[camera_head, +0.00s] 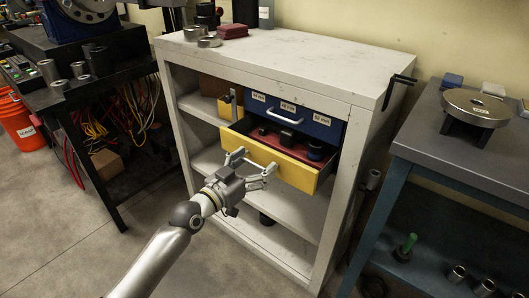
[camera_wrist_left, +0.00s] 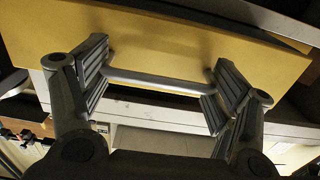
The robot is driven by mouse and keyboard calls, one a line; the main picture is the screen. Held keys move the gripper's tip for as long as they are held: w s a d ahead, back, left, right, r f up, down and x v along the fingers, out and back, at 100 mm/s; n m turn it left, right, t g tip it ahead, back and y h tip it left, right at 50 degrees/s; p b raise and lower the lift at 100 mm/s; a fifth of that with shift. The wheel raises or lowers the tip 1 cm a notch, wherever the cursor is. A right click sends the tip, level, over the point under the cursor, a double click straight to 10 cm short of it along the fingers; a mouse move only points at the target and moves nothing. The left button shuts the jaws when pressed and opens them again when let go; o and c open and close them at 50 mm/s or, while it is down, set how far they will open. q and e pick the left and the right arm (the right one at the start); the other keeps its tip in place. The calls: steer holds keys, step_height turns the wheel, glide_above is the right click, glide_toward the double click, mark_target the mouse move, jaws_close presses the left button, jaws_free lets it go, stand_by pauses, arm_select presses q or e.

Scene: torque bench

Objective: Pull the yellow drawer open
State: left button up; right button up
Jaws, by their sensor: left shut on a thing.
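The yellow drawer (camera_head: 290,168) sits below a blue drawer in the white cabinet. It stands partly out, and its red-lined inside with several dark items shows from above. My left gripper (camera_head: 252,168) is at its front, with its fingers on the grey bar handle. In the left wrist view the yellow front (camera_wrist_left: 200,45) fills the top, and the handle (camera_wrist_left: 155,82) spans between the two ridged fingers (camera_wrist_left: 158,88). The gripper is shut on the handle, one finger at each end of it. My right gripper is not in view.
The blue drawer (camera_head: 322,124) above is closed. The white cabinet (camera_head: 300,62) has open shelves below. A dark bench (camera_head: 50,85) stands at left, a grey-topped table (camera_head: 440,145) at right. The floor in front of the cabinet is clear apart from my arm.

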arm_select(q)
steer(key=p+v, duration=0.1)
steer(key=v, duration=0.4)
steer(key=shift+s+a+f, duration=0.1)
steer(key=shift+s+a, duration=0.05)
steer(key=shift+s, duration=0.25)
steer(key=shift+c, duration=1.2)
steer(key=shift+s+a, duration=0.2)
steer(key=shift+s, duration=0.1)
steer(key=c, duration=0.5)
steer(key=shift+s+a, duration=0.2)
steer(key=shift+s, duration=0.05)
jaws_close()
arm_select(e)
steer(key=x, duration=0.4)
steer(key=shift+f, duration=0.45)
arm_select(q)
steer(key=o, duration=2.1)
jaws_free()
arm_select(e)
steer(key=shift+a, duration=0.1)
arm_select(q)
steer(key=shift+w+a, duration=0.1)
steer(key=shift+a, duration=0.05)
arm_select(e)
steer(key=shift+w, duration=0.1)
